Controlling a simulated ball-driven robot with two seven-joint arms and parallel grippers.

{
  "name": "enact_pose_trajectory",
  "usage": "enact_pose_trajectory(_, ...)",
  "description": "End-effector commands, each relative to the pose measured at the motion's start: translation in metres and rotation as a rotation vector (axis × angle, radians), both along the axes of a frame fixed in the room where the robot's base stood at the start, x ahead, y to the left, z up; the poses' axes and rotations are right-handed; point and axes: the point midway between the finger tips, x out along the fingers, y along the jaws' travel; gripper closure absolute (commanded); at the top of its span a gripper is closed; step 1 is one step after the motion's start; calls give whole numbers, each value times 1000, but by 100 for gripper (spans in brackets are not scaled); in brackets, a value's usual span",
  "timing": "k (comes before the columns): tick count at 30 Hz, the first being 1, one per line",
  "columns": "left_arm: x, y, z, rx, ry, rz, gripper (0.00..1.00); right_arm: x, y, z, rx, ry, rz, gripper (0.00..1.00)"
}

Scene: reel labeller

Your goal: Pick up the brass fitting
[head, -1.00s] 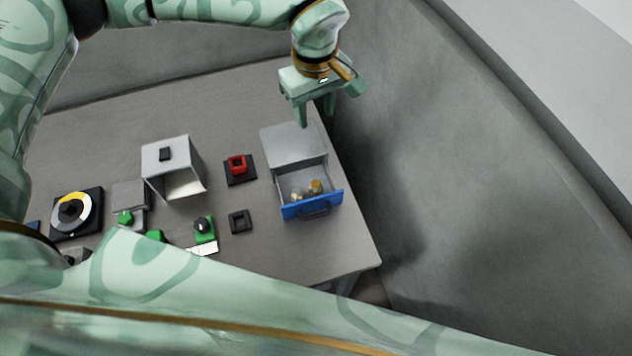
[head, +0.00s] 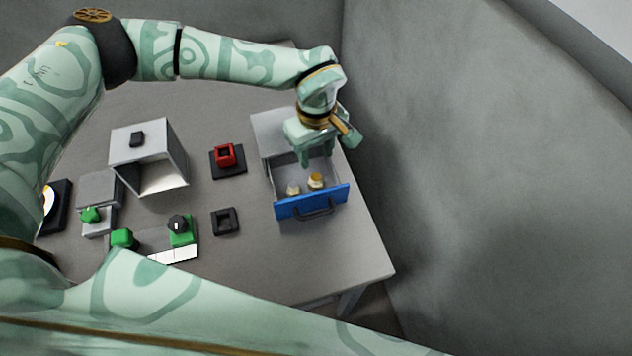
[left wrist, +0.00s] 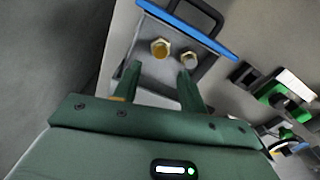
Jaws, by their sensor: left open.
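The brass fitting (head: 316,181) is a small gold-coloured piece in the open drawer (head: 288,208), which has a blue front and dark handle. It also shows in the left wrist view (left wrist: 160,48), with a hexagonal outline. A paler, silvery fitting (head: 293,189) lies beside it, also in the left wrist view (left wrist: 189,60). My left gripper (head: 318,161) is open and empty, fingers pointing down over the back of the drawer. In the left wrist view the brass fitting lies just beyond the fingertips (left wrist: 158,71), apart from them. My right gripper is not in view.
The drawer's grey cabinet (head: 267,128) stands near the table's right edge, close to the wall. Left of it are a red block on a dark base (head: 226,157), a dark square frame (head: 225,221), a grey open box (head: 150,165) and green-knobbed parts (head: 122,238).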

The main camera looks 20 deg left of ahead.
Motion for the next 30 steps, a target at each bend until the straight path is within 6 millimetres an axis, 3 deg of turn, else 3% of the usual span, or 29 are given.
enact_pose_trajectory(3, -1, -1, -26, 1, 2, 0, 58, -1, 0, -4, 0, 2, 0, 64)
enact_pose_trajectory(11, -1, 0, -50, 0, 1, 0, 58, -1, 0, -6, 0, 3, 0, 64)
enact_pose_trajectory(18, -1, 1, -88, 0, 0, 0, 58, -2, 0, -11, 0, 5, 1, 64)
enact_pose_trajectory(27, -1, 1, -93, -1, -1, 0, 58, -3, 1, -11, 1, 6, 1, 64)
enact_pose_trajectory(30, -1, 1, -93, -1, -1, 0, 86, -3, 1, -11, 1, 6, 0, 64)
